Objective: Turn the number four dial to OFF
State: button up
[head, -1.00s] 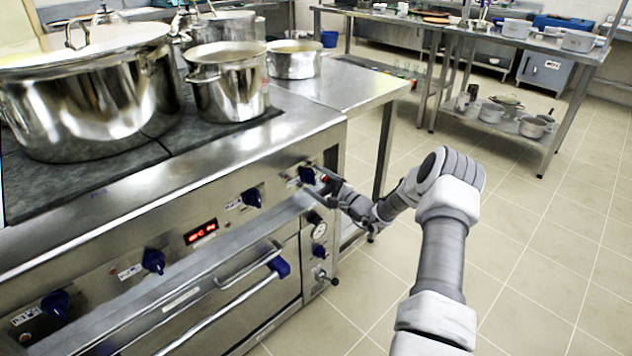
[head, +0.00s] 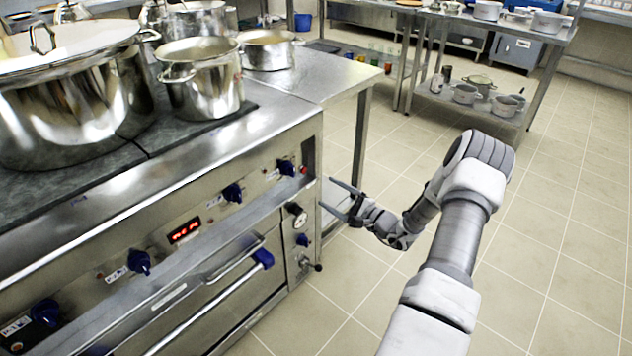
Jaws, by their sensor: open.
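Blue dials run along the steel stove front: one at the lower left (head: 45,312), one left of the middle (head: 139,262), one right of the middle (head: 233,193) and one at the right end (head: 287,167). The right-end dial is fourth counting from the left; its number and OFF mark are too small to read. My gripper (head: 327,193) is open and empty, to the right of this dial, apart from it and beyond the stove's right edge. Nothing hides the dial.
Large steel pots (head: 70,95) stand on the stove top. A steel side table (head: 320,80) adjoins the stove. The tiled floor (head: 570,230) at the right is clear.

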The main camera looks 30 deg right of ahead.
jog(key=v, duration=0.2)
jog(key=shift+s+d, duration=0.1)
jog(key=shift+s, duration=0.15)
